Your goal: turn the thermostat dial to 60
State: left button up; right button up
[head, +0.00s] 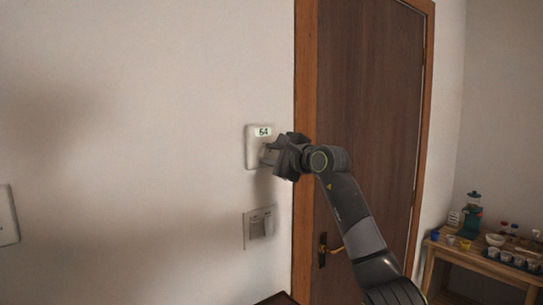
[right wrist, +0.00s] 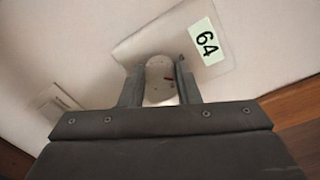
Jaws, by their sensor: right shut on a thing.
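The thermostat (head: 251,148) is a pale plate on the wall left of the door, and its green display (head: 263,132) reads 64. My right gripper (head: 271,152) is at the thermostat's lower right, shut on the dial. The display (right wrist: 206,42) also reads 64 there, tilted. In the head view the gripper hides most of the dial. My left gripper is not in view.
A light switch plate (head: 260,227) is on the wall below the thermostat. A brown door (head: 370,90) with a wooden frame and a handle (head: 331,249) stands just to the right. A wooden table (head: 470,262) with cups and bottles is at the far right.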

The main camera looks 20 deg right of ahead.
jog(key=o, duration=1)
jog(key=shift+s, duration=0.1)
jog(key=shift+s+d+f, duration=0.1)
jog(key=shift+s+d, duration=0.05)
jog(key=shift+s, duration=0.1)
jog(key=shift+b+v, duration=3.25)
jog(key=shift+v, duration=5.1)
jog(key=shift+w, duration=0.1)
